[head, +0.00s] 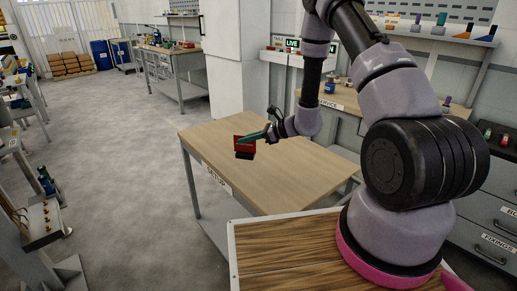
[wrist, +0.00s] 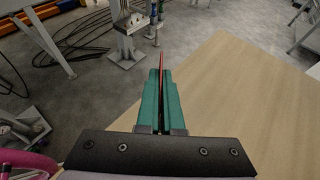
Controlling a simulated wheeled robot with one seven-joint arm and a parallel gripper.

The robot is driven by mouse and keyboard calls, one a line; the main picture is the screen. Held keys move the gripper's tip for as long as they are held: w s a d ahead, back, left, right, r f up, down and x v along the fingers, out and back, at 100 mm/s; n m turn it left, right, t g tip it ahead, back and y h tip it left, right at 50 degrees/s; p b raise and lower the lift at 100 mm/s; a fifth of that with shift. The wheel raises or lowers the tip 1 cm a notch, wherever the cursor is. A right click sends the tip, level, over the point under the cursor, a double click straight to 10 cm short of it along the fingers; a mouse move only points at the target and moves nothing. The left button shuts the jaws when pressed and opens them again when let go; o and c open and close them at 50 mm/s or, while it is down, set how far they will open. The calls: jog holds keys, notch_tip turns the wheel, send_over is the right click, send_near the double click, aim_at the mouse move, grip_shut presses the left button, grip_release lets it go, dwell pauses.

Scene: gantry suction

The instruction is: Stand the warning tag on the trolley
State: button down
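The warning tag (head: 240,142), a red plate with a black foot, is at my gripper's fingertips in the head view. Its thin red edge (wrist: 161,62) shows between the green fingers in the wrist view. My gripper (head: 262,136) is shut on it, fingers pointing left; they also show in the wrist view (wrist: 158,85). In the head view the tag appears over the wooden top of the table labelled SETUP (head: 215,130). I cannot tell the gap below its foot. No trolley is clearly identifiable; I cannot tell whether this table is it.
The SETUP tabletop looks otherwise bare. A service bench (head: 345,98) with small items stands behind it, and a drawer cabinet (head: 488,210) is at right. A grey stand (head: 45,222) is at left. Open grey floor (head: 110,150) lies between.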

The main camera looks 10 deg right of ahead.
jog(key=w+d+r+m+t+h, duration=0.2)
jog(key=w+d+m+t+h, duration=0.4)
jog(key=w+d, duration=0.35)
jog(key=shift+m+t, duration=0.4)
jog(key=shift+m, duration=0.4)
jog(key=shift+w+f, duration=0.15)
jog(key=shift+f, duration=2.2)
jog(key=shift+w+f, duration=0.15)
jog(key=shift+f, duration=2.2)
jog(key=shift+f, duration=0.1)
jog(key=c, duration=1.1)
grip_release()
